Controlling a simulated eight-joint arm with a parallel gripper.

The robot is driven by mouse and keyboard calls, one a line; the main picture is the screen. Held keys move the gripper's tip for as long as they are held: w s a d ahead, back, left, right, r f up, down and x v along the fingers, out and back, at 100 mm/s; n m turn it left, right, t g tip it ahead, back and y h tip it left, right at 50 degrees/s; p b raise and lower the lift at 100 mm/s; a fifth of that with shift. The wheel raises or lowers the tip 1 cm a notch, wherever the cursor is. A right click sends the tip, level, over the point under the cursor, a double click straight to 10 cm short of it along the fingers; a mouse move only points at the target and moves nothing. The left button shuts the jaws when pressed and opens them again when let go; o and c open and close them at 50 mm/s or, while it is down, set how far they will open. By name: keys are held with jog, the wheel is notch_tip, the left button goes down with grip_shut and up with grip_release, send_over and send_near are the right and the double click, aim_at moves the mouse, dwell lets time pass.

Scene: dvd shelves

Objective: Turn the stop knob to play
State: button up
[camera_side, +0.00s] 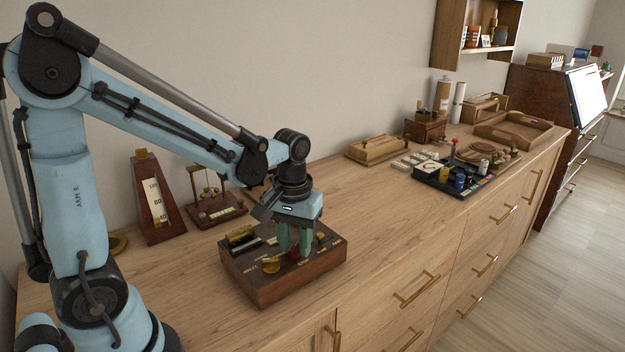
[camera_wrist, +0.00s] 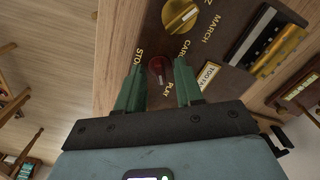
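The stop/play knob (camera_wrist: 158,72) is a small dark red knob on a wooden box (camera_side: 268,292), with STOP lettered on its left and PLAY on its right in the wrist view. Which way the knob points I cannot tell. In the side view only a bit of red shows between my fingers. My gripper (camera_wrist: 160,66) points down at the box top, its two green fingers apart on either side of the knob. In the wrist view gaps show between the knob and both fingertips. The gripper also shows in the side view (camera_side: 294,248).
A brass selector knob (camera_wrist: 181,15) with MARCH and CAROL labels sits close to the red knob. A brass cylinder mechanism (camera_wrist: 272,50) is on the same box. A black tray (camera_side: 452,185) is farther right.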

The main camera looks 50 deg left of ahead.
notch_tip(320, 180, up, 12)
dwell(0.9)
jog(key=shift+s, duration=0.1)
jog(key=m+t, duration=0.6)
jog(key=t, duration=0.1)
send_near(294, 248)
jog(key=w+d, duration=0.2)
jog(key=d, duration=0.1)
jog(key=shift+w+a+r, duration=0.15)
jog(key=shift+w+a, duration=0.1)
jog(key=shift+o, duration=0.5)
